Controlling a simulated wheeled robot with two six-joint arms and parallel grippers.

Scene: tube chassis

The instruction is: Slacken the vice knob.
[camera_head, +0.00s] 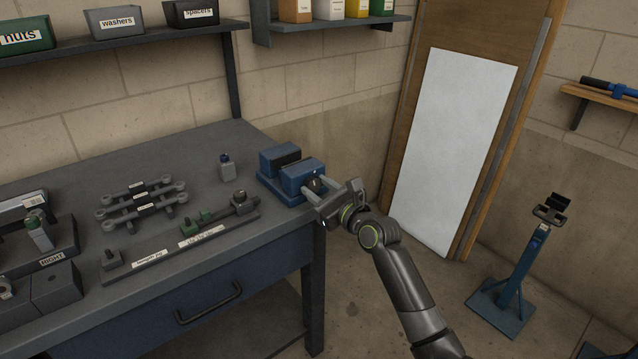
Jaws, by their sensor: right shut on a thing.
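The blue vice (296,175) stands at the right end of the workbench, with a dark gap between its two blue jaw blocks. Its dark round knob (317,184) is on the side facing my right arm, partly hidden by the gripper. My right gripper (315,190) reaches in from the lower right and is shut on the knob, its fingers around it. My left gripper is not in view.
A blue stand (515,275) is on the floor at right. The floor around my right arm is clear.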

